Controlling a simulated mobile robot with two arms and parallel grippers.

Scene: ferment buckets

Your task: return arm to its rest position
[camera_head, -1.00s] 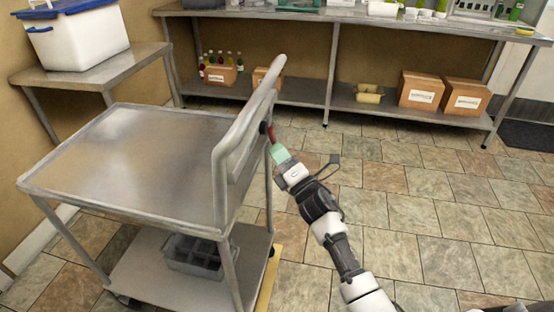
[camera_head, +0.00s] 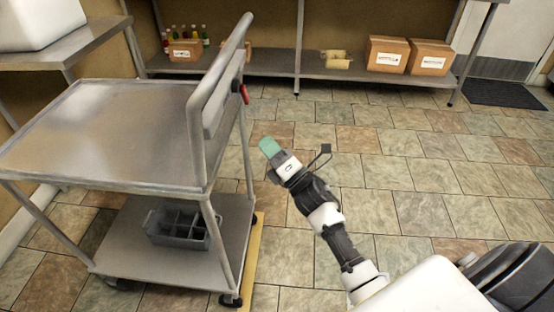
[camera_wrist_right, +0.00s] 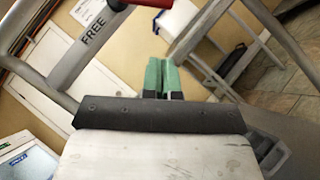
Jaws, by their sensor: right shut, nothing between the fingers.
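My right arm reaches up from the bottom right in the head view. Its gripper (camera_head: 268,147) has green fingertips and is shut and empty, just right of the cart (camera_head: 110,125) and apart from it. In the right wrist view the two green fingers (camera_wrist_right: 162,78) are together with nothing between them. My left gripper is not in view.
The steel cart has a raised handle frame on its right and a grey divided bin (camera_head: 178,228) on its lower shelf. A red lever (camera_head: 244,93) sits by the handle. Behind stands a long shelf with cardboard boxes (camera_head: 388,54). Tiled floor is open right of the arm.

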